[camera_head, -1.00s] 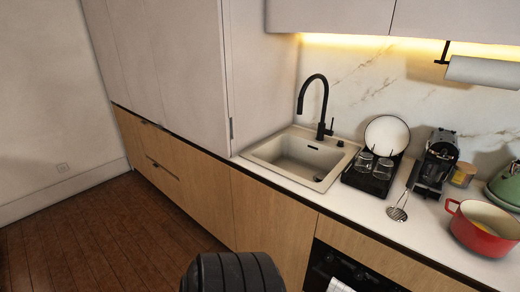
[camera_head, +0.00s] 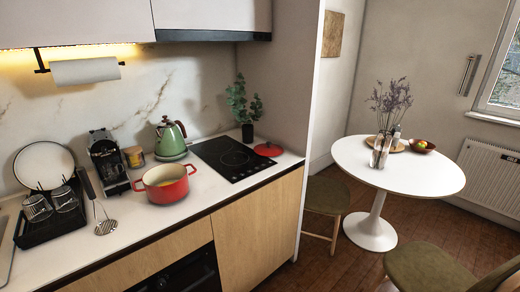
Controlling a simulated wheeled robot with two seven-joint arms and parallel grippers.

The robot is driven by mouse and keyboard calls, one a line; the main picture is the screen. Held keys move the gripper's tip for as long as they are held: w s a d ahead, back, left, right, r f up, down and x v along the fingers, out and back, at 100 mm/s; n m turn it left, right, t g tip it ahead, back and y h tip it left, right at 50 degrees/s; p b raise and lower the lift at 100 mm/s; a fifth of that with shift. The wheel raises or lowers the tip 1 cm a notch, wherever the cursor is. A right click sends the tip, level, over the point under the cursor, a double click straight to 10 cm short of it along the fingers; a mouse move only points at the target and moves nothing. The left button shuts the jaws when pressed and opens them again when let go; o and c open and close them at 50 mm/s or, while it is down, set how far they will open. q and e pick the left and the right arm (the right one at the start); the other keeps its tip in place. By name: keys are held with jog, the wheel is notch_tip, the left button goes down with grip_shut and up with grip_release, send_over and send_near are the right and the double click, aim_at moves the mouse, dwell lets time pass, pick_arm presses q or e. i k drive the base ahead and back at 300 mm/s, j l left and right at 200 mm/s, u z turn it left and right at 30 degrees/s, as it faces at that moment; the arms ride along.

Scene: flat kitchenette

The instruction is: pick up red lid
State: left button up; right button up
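The red lid (camera_head: 268,149) lies flat at the right end of the counter, beside the right edge of the black cooktop (camera_head: 232,158).
A green kettle (camera_head: 171,138) and a plant (camera_head: 244,108) stand at the back of the counter. A round white table (camera_head: 400,170) and chairs stand at right.

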aim_at(268, 150)
jog(key=i+l+z, duration=0.15)
jog(key=i+l, duration=0.15)
jog(key=i, duration=0.2)
jog(key=i+l+z, duration=0.15)
jog(key=i, duration=0.35)
jog(key=i+l+z, duration=0.15)
jog(key=i, duration=0.4)
jog(key=i+l+z, duration=0.2)
jog(key=i, duration=0.35)
